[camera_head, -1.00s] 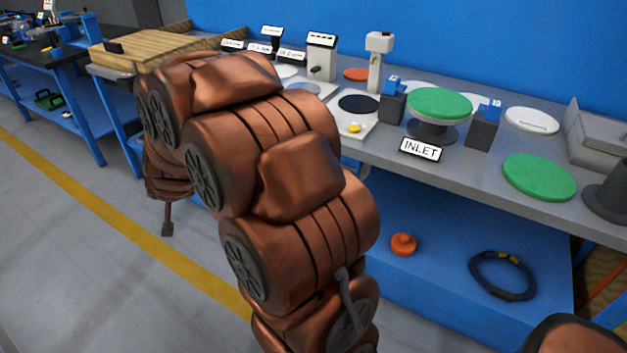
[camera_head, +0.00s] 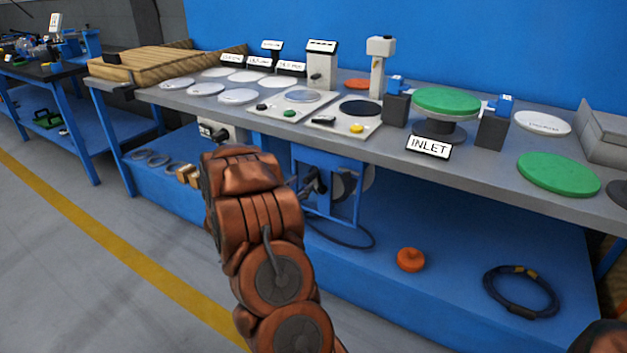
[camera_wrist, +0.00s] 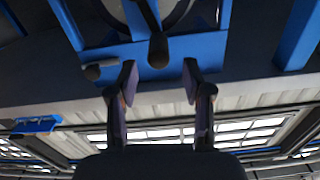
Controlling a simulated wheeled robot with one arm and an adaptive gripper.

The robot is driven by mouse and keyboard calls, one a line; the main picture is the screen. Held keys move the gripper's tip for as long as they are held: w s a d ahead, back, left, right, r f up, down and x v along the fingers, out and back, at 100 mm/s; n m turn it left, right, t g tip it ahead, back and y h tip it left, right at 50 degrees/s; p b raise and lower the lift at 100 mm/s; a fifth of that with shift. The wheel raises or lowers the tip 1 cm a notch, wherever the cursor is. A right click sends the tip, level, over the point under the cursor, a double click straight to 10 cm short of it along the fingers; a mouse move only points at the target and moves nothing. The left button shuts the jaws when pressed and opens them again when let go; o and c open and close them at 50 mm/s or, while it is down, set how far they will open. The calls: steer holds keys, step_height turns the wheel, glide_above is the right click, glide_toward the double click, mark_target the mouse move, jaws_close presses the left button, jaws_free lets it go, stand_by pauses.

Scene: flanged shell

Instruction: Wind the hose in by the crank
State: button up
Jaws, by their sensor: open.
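The hose reel (camera_head: 345,184) hangs in a blue frame (camera_head: 356,207) under the bench, partly hidden behind my arm and gripper. A dark hose (camera_head: 350,244) loops down below it onto the blue lower shelf. My gripper (camera_head: 316,184) is at the left side of the reel frame. In the wrist view my gripper (camera_wrist: 160,76) is open and its two fingers are apart. A dark knob, apparently the crank handle (camera_wrist: 158,50), sits just beyond the fingertips, roughly midway between them. The fingers look clear of it. The dark reel rim (camera_wrist: 185,14) shows behind it.
A second short grey-ended handle (camera_wrist: 96,72) sticks out left of the fingers in the wrist view. The bench top (camera_head: 395,150) is above my gripper. An orange knob (camera_head: 410,259) and a coiled dark hose (camera_head: 521,291) lie on the lower shelf. The floor on the left is clear.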

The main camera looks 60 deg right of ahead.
mark_target(316, 171)
steer(key=shift+s+d, duration=0.15)
steer(key=shift+d, duration=0.5)
steer(key=shift+w+d+b, duration=0.15)
steer(key=shift+d+b, duration=0.05)
steer(key=shift+d, duration=1.45)
steer(key=shift+w+d+b, duration=0.1)
steer(key=shift+d+b, duration=0.1)
steer(key=shift+d, duration=1.45)
jaws_close()
